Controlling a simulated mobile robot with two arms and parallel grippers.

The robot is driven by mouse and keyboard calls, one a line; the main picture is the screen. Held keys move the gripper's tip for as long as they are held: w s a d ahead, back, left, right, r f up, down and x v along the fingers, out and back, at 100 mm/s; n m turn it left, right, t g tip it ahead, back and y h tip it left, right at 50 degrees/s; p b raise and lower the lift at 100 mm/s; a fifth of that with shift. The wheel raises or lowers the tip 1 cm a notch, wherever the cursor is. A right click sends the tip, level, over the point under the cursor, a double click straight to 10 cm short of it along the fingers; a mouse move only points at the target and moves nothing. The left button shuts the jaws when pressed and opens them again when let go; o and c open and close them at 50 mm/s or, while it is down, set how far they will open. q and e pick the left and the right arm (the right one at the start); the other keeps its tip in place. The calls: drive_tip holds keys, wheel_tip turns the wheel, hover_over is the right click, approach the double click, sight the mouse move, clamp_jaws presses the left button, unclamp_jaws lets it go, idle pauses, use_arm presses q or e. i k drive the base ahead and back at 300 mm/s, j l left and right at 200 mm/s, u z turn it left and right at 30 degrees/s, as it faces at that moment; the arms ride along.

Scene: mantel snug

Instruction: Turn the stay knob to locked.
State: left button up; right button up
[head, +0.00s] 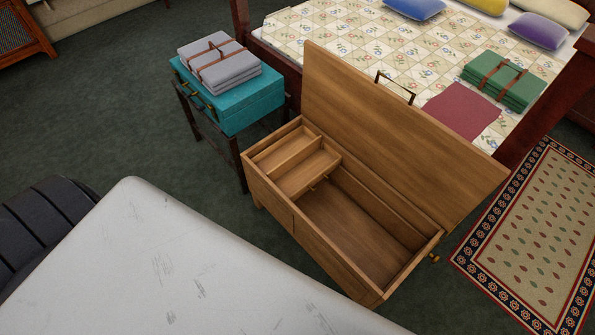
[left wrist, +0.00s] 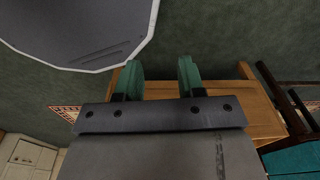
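The wooden chest (head: 268,197) stands on the green carpet with its lid (head: 390,120) raised. A small brass knob (head: 434,258) sticks out at the chest's right end, near the lid's lower corner; it looks like the stay knob, but its setting is too small to read. My left gripper (left wrist: 160,71) shows in the left wrist view with its two green fingers apart and nothing between them. Part of the wooden chest (left wrist: 255,112) lies behind it, and no knob shows there. My right gripper is in neither view.
A tray (head: 300,165) sits inside the chest's left end. A teal case (head: 240,108) with folded grey cloth (head: 220,65) rests on a dark stand to the left. The bed (head: 340,35) stands behind the lid. A patterned rug (head: 540,230) lies on the right.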

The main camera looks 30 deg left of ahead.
sight(434, 258)
drive_tip(key=k+u, duration=0.25)
drive_tip(key=u, duration=0.15)
drive_tip(key=k+l+z, duration=0.15)
drive_tip(key=l, duration=0.2)
drive_tip(key=l+z, duration=0.2)
drive_tip(key=l, duration=0.15)
drive_tip(key=k+l+z, duration=0.15)
drive_tip(key=l, duration=0.2)
